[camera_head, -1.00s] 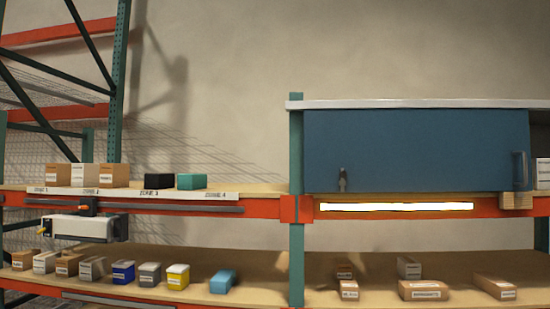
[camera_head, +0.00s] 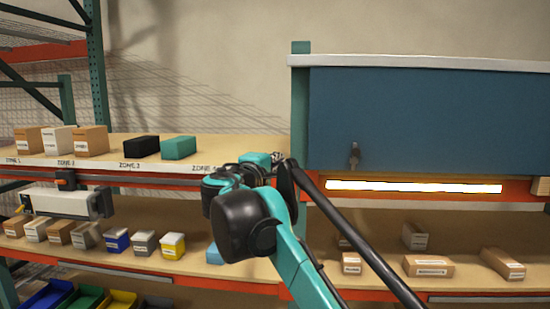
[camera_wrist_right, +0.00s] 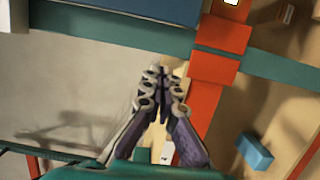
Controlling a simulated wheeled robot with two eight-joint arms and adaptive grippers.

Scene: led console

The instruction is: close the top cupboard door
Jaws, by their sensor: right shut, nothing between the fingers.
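The top cupboard door (camera_head: 430,125) is a flat dark blue panel under a white-topped cupboard at the right of the head view. It spans most of the cupboard front, and its right end runs out of frame. I cannot tell from here how far it stands open. A small dark latch or key (camera_head: 354,156) sits near its lower left. My right gripper (camera_head: 277,158) is left of the door, by the teal post, apart from the panel. In the right wrist view its fingers (camera_wrist_right: 163,76) are together and empty. My left gripper is out of view.
A teal post (camera_head: 300,105) and orange beam stand beside the cupboard. A bright light strip (camera_head: 415,187) runs below the door. Several boxes stand on the left shelf, including a black one (camera_head: 141,146). More boxes sit on the lower shelf. Colored bins (camera_head: 87,300) lie lower left.

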